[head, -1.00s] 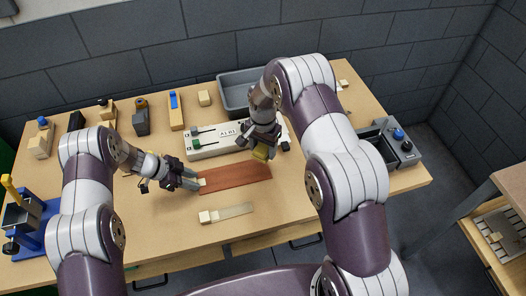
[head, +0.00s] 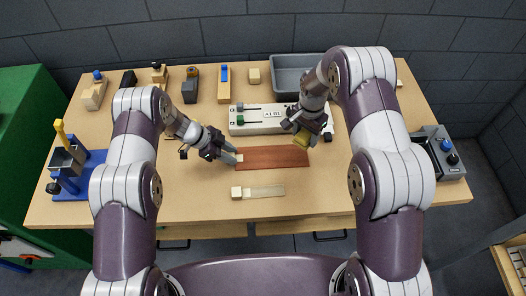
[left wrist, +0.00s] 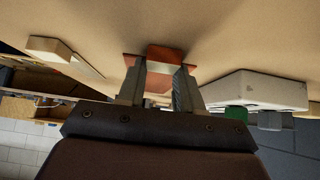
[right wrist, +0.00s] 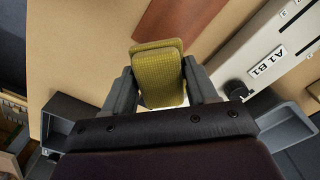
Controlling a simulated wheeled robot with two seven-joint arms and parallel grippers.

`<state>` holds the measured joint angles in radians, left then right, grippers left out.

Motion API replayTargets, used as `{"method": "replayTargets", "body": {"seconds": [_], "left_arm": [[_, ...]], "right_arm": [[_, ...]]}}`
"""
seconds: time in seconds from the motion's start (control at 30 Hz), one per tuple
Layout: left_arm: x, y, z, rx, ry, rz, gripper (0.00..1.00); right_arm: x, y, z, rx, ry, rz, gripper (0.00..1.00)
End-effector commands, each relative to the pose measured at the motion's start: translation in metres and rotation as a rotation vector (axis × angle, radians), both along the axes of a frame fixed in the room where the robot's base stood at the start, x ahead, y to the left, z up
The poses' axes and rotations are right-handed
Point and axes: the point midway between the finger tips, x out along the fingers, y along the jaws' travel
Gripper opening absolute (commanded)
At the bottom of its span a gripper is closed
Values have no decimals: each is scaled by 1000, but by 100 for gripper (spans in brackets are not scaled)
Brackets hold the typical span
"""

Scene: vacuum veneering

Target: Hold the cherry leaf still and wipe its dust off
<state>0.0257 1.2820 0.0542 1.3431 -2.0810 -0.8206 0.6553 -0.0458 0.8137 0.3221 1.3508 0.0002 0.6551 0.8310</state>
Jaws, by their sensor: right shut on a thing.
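The cherry leaf (head: 273,158) is a flat red-brown strip lying on the bench, with a pale piece at its left end. It also shows in the left wrist view (left wrist: 165,54). My left gripper (head: 233,157) is low at that left end. In the left wrist view its fingers (left wrist: 160,85) stand apart, one on each side of the leaf's end; contact is unclear. My right gripper (head: 303,133) is shut on a yellow-green pad (right wrist: 158,75), held by the leaf's far edge near its right end. Whether the pad touches the leaf is unclear. I cannot make out dust.
A pale brush-like tool (head: 258,191) lies in front of the leaf. A white board (head: 265,118) marked A1 B1 lies just behind it. A grey bin (head: 290,83) stands farther back. Several small blocks and tools line the back left. A blue stand (head: 75,173) is at far left.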

Motion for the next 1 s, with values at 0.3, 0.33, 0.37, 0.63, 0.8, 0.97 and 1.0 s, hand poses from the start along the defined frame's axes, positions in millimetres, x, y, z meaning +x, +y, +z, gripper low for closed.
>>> {"method": "replayTargets", "body": {"seconds": [0.3, 0.33, 0.37, 0.63, 0.8, 0.97, 1.0], "left_arm": [[0, 0, 0, 0, 0, 0, 65], [0, 0, 0, 0, 0, 0, 65], [0, 0, 0, 0, 0, 0, 65], [2, 32, 39, 0, -5, 4, 65], [1, 59, 71, 0, -2, 2, 65], [0, 74, 89, 0, -1, 1, 65], [0, 75, 91, 0, 1, 1, 65]], "right_arm": [[0, 0, 0, 0, 0, 0, 23], [0, 0, 0, 0, 0, 0, 23], [0, 0, 0, 0, 0, 0, 23], [0, 0, 0, 0, 0, 0, 23], [0, 0, 0, 0, 0, 0, 23], [0, 0, 0, 0, 0, 0, 23], [0, 0, 0, 0, 0, 0, 23]]}}
